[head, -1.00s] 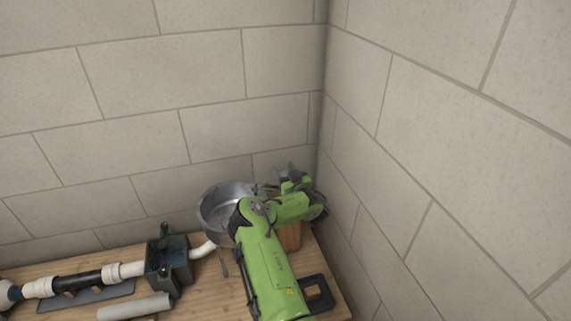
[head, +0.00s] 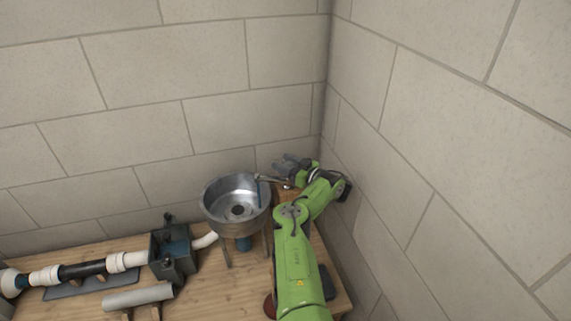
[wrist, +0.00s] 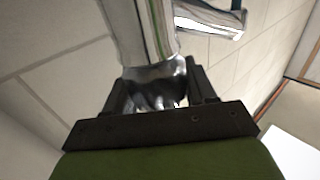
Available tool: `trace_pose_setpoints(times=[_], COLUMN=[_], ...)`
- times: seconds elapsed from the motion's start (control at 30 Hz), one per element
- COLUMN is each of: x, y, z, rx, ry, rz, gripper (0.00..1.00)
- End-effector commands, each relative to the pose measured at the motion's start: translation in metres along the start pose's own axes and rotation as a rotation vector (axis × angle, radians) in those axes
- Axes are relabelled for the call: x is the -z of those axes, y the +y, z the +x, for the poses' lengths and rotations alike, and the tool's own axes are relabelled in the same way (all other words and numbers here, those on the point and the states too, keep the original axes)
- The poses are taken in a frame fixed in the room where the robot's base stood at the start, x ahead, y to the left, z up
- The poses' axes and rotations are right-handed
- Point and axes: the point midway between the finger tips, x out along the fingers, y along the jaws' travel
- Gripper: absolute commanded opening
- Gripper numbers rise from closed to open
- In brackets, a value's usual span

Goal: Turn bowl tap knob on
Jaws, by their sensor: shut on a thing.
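The round metal bowl (head: 222,219) stands on legs at the back of the bench, in the corner. A thin tap spout (head: 268,179) reaches over its right rim, and a blue streak (head: 258,190) hangs below its tip, like water. My gripper (head: 289,167) is right of the bowl, by the spout's base. In the wrist view, a shiny, lobed metal knob (wrist: 155,88) sits between my two fingers, and my gripper (wrist: 158,84) is shut on it. The striped tap body and the spout (wrist: 210,18) show beyond it. The knob is mostly hidden in the head view.
A dark box (head: 172,252) joins the bowl by a white pipe (head: 204,240). A black and white pipe run (head: 85,269) and a loose grey pipe (head: 137,297) lie left on the wooden bench (head: 212,283). The right wall is close to my arm.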

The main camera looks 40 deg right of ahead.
Motion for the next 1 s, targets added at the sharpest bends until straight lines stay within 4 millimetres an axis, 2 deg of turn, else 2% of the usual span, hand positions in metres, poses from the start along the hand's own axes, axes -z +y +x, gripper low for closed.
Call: trace_pose_setpoints(times=[0.27, 0.3, 0.43, 0.67, 0.77, 0.87, 1.0], x=[0.001, 0.001, 0.001, 0.001, 0.008, 0.027, 0.063], y=[-0.001, 0.000, 0.000, 0.000, 0.000, 0.000, 0.000], z=[0.001, 0.001, 0.001, 0.000, 0.000, 0.001, 0.001], rx=[0.002, 0.002, 0.001, 0.000, 0.000, -0.001, 0.000], ry=[0.001, 0.001, 0.001, 0.001, 0.001, 0.001, 0.002], rz=[-0.003, -0.003, -0.003, -0.002, -0.005, -0.006, -0.007], gripper=[0.25, 0.58, 0.76, 0.76, 0.76, 0.76, 0.76])
